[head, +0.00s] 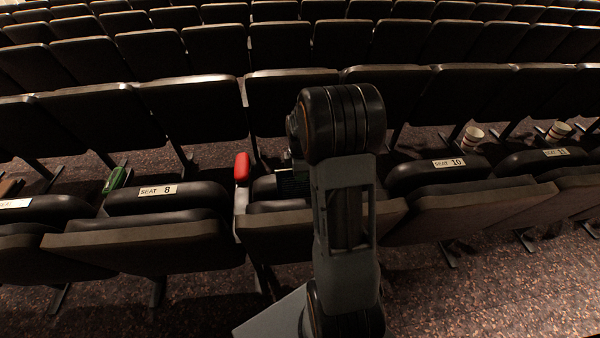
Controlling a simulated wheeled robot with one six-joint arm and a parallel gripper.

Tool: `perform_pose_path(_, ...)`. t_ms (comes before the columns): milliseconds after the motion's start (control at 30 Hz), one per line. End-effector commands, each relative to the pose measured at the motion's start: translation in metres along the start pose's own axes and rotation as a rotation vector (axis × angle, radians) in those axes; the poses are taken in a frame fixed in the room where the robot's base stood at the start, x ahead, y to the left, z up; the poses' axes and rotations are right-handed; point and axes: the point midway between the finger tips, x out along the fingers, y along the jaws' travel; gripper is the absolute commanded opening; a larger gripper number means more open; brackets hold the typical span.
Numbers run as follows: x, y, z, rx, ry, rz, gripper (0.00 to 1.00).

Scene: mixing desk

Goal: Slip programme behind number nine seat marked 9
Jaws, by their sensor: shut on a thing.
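The number nine seat (275,228) is in the head view, between the seats labelled SEAT 8 (158,191) and SEAT 10 (449,163). My arm stands in front of it and covers its middle and right part. No 9 label shows. A dark ridged part (292,183) shows just left of my arm above this seat; I cannot tell what it is. My gripper's fingers are hidden behind my arm. No programme can be made out.
A green object (115,180) lies by seat 8. Striped cups (472,138) (559,130) stand behind seat 10 and the seat to its right. More dark seat rows (190,60) fill the back; speckled carpet (470,300) is clear at front right.

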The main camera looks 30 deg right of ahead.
Motion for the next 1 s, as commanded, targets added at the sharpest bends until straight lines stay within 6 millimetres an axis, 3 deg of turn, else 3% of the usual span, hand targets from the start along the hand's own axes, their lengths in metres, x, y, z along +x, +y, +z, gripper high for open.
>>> perform_pose_path(367,0.002,0.0,0.0,0.0,0.0,0.0,0.0)
perform_pose_path(1000,0.034,0.0,0.0,0.0,0.0,-0.001,0.0)
